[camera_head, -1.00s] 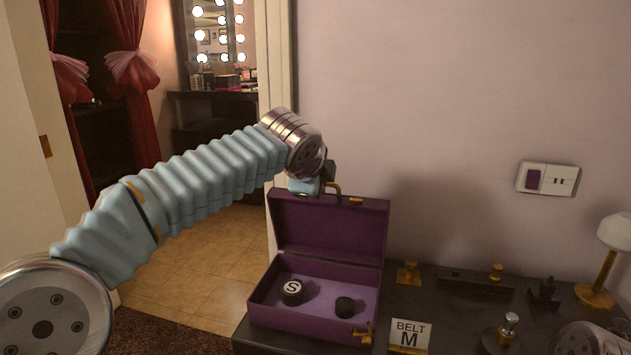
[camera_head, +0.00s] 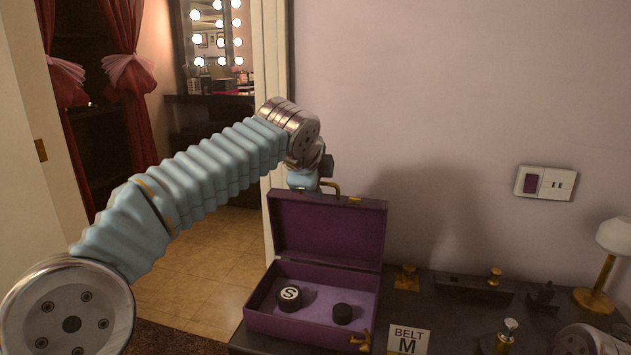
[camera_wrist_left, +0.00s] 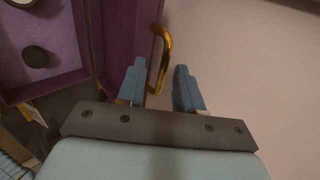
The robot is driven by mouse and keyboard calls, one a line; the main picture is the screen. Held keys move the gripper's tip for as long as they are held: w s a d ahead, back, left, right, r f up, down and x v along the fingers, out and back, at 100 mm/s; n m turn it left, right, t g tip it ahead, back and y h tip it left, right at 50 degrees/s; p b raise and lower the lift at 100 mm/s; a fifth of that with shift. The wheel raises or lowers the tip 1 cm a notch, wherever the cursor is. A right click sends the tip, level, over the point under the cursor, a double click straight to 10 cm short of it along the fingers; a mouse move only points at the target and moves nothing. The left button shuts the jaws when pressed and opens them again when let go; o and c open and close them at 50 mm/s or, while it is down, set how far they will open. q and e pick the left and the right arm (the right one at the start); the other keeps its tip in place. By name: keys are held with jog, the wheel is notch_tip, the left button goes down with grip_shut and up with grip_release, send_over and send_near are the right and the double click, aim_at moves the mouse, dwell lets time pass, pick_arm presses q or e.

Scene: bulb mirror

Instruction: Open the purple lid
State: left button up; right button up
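The purple case stands on the dark table, and its purple lid (camera_head: 328,230) is raised, standing upright at the back of the box (camera_head: 300,325). A gold handle (camera_head: 331,186) sits on the lid's top edge; it also shows in the left wrist view (camera_wrist_left: 163,58). My left gripper (camera_wrist_left: 160,85) is at the lid's top edge. Its two blue fingers are apart, with the end of the handle near the left finger; I cannot tell if they touch. In the head view the wrist hides most of this gripper. My right gripper is not in view.
A "BELT M" card (camera_head: 408,340), gold-knobbed fittings (camera_head: 406,278) and a lamp (camera_head: 600,270) stand to the right. The wall is close behind.

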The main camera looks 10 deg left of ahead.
pick_arm(q)
jog(key=v, duration=1.4)
jog(key=shift+a+f, duration=0.1)
